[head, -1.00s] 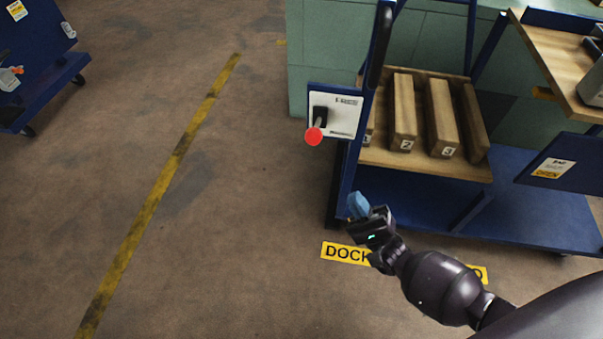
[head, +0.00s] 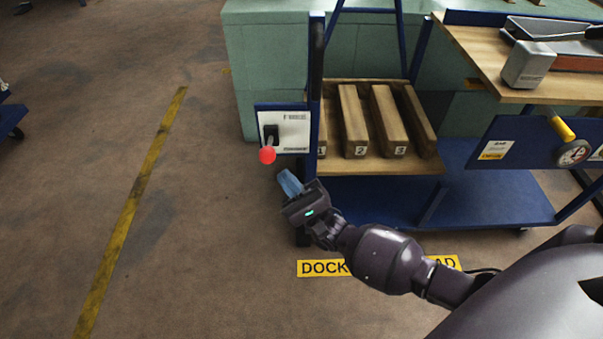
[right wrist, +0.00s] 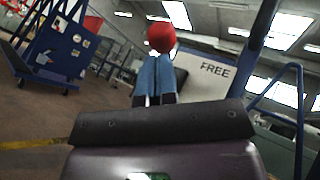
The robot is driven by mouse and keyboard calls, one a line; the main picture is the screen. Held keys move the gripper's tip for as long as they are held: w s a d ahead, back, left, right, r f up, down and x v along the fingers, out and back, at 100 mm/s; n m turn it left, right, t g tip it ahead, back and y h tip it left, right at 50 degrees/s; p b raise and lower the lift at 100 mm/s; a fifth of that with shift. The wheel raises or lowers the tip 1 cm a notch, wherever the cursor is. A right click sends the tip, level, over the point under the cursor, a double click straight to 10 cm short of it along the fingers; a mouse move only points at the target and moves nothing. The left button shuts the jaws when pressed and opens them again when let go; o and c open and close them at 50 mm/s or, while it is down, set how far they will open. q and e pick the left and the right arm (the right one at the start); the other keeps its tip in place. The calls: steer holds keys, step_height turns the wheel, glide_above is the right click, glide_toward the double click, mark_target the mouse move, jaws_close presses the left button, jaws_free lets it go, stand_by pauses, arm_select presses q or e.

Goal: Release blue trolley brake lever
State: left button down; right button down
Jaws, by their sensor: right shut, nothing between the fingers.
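The blue trolley (head: 480,195) stands at the right, with wooden blocks on its shelf. On its left post is a white plate (head: 293,130) with a black pivot and a brake lever (head: 268,154) ending in a red knob. The lever points down in the head view. My right gripper (head: 290,183) is shut and empty, its blue fingertips just below and right of the knob, apart from it in the head view. In the right wrist view the red knob (right wrist: 161,37) appears just beyond the fingertips (right wrist: 154,78); whether they touch is unclear. My left gripper is out of view.
Yellow floor labels (head: 322,268) lie in front of the trolley. A wooden worktop (head: 480,60) with a grey box (head: 528,65) is at upper right. Green cabinets (head: 240,70) stand behind. The floor left of the trolley is clear, with a yellow line (head: 135,200).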

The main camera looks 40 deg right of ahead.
mark_target(269, 146)
steer(key=shift+x, duration=1.5)
steer(key=shift+w+d+r+m+h+p, duration=0.1)
steer(key=shift+w+r+m+h+p, duration=0.05)
steer(key=shift+r+m+h+p, duration=1.1)
steer(key=shift+h, duration=0.25)
